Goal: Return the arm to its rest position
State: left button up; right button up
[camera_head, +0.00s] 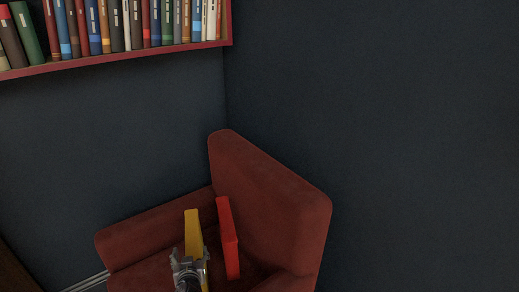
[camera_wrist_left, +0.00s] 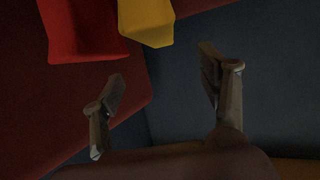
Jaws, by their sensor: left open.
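My left gripper (camera_head: 188,268) is low in the head view, over the seat of a red armchair. In the left wrist view its two fingers (camera_wrist_left: 165,85) are spread apart with nothing between them. A yellow book (camera_head: 193,235) stands upright on the chair just beyond the gripper in the head view; its lower part is partly hidden by the gripper. It also shows at the top of the left wrist view (camera_wrist_left: 147,20), apart from the fingers. My right gripper is in neither view.
A bright red book (camera_head: 228,240) stands beside the yellow one, near the backrest of the armchair (camera_head: 270,190). A wall shelf (camera_head: 130,61) with a row of several books hangs at the upper left. Dark walls meet behind the chair. The space at the right is clear.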

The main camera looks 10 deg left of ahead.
pick_arm(q)
jog(key=s+a+g, duration=0.1)
jog(key=s+g, duration=0.1)
jog(key=s, duration=0.6)
jog(key=s+d+r+m+g+h, duration=0.2)
jog(key=s+d, duration=0.3)
jog(key=s, duration=0.4)
jog(key=s+d+r+m+g+h, duration=0.2)
jog(key=s+d+m, duration=0.15)
jog(key=s, duration=0.45)
jog(key=s+d+r+m+g+h, duration=0.25)
jog(key=s+d, duration=0.25)
jog(key=s, duration=0.4)
notch_tip(320, 180, down, 26)
jog(key=r+g, duration=0.1)
jog(key=s+a+f+g, duration=0.1)
jog(key=s+a+f, duration=0.1)
jog(key=s+f, duration=1.6)
jog(key=shift+a+f+n+g+y, duration=0.2)
jog(key=shift+a+n+g+y, duration=0.15)
jog(key=shift+y, duration=0.1)
